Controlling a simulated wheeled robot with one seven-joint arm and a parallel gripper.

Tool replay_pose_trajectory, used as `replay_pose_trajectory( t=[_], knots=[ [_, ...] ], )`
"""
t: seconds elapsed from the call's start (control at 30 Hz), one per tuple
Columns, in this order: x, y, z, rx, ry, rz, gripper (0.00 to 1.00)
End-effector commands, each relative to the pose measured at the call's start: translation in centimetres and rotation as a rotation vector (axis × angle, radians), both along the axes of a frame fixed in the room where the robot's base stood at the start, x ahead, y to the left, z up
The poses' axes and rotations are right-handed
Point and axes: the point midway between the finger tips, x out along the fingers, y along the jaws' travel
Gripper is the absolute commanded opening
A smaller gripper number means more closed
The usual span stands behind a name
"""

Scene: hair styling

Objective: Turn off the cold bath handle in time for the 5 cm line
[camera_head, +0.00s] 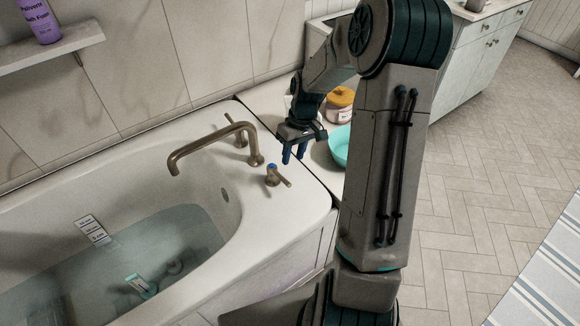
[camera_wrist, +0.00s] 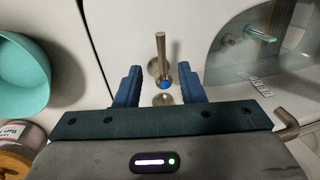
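The cold bath handle (camera_head: 277,176) is a bronze lever with a blue-marked hub on the tub's near rim, its lever pointing to the lower right. In the wrist view the handle (camera_wrist: 161,60) lies ahead, between and beyond the blue fingertips. My gripper (camera_head: 293,153) is open and empty, its fingers pointing down just beyond and right of the handle; it also shows in the wrist view (camera_wrist: 160,88). The bronze spout (camera_head: 213,139) arches over the bathtub (camera_head: 290,215). Water (camera_head: 160,255) stands in the tub. A white line scale (camera_head: 92,230) is on the tub wall; its numbers are too small to read.
A second bronze handle (camera_head: 236,127) stands behind the spout. A teal bowl (camera_head: 340,146) and a jar with an orange lid (camera_head: 341,104) sit right of my gripper. A small teal-and-white object (camera_head: 141,286) is in the water. A shelf (camera_head: 50,48) holds a purple bottle (camera_head: 41,20).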

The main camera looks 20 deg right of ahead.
Motion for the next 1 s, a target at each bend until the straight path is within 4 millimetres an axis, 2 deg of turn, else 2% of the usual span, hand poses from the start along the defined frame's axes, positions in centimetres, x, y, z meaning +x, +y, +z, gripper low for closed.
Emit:
replay_pose_trajectory(
  t=[0.1, 0.27, 0.83, 0.93, 1.0],
  knots=[
    [0.1, -0.4, 2.0, -0.001, -0.002, 0.000, 0.36],
    [0.2, -0.6, 3.2, 0.000, 0.000, 0.000, 0.36],
    [0.2, -0.6, 3.4, 0.000, 0.000, 0.001, 0.36],
    [-0.3, -0.1, 4.6, -0.020, -0.004, -0.001, 0.36],
    [-1.1, 0.4, 6.2, -0.045, -0.010, -0.008, 0.36]
  ],
)
